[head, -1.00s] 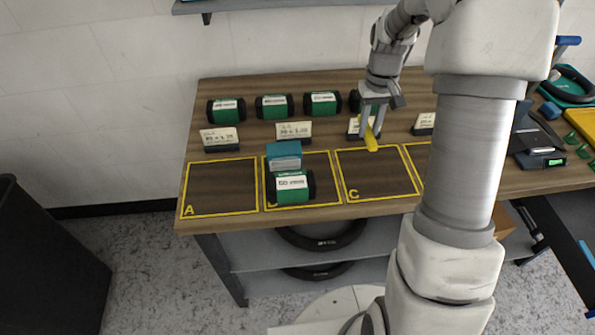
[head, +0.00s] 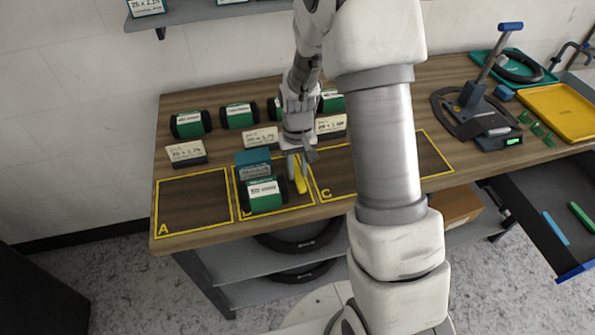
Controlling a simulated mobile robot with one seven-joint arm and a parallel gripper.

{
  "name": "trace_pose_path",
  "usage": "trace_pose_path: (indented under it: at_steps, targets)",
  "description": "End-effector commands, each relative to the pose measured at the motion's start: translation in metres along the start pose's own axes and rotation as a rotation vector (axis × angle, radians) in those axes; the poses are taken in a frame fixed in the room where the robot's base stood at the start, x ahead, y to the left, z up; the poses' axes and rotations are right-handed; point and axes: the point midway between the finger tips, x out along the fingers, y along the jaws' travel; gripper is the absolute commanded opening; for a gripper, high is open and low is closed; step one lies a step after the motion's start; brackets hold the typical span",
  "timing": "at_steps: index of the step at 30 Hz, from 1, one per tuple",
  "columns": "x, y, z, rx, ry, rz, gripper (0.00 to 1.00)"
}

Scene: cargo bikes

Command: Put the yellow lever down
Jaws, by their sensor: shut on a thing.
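The yellow lever (head: 299,176) is in my gripper (head: 295,160) in the head view. My gripper is shut on its upper end, and the lever hangs down, slightly tilted. It shows over the line between the second marked square and square C (head: 336,172), just right of a green roll (head: 264,196). I cannot tell whether its lower tip touches the table (head: 215,95).
Square A (head: 193,205) is empty. A teal block (head: 252,158) stands behind the green roll in the second square. Label stands and several green rolls line the back. A black tool with a blue handle (head: 470,95) and a yellow tray (head: 562,110) are at right.

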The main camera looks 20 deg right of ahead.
Motion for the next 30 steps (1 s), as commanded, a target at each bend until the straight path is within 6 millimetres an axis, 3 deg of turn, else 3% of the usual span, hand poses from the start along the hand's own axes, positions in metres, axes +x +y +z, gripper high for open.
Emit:
trace_pose_path:
  at_steps: [3, 14, 15, 16, 25, 30]
  targets:
    - [0.013, 0.000, 0.000, 0.000, -0.001, 0.000, 0.00]
    - [0.017, 0.000, 0.000, 0.000, 0.001, 0.000, 0.00]
    - [0.015, 0.000, 0.000, 0.000, 0.001, 0.000, 0.33]
    - [0.015, 0.000, 0.000, 0.000, 0.001, 0.000, 0.38]
    - [0.015, 0.000, 0.000, 0.000, 0.001, 0.000, 0.38]
    - [0.002, 0.000, -0.001, 0.000, 0.005, 0.000, 0.38]
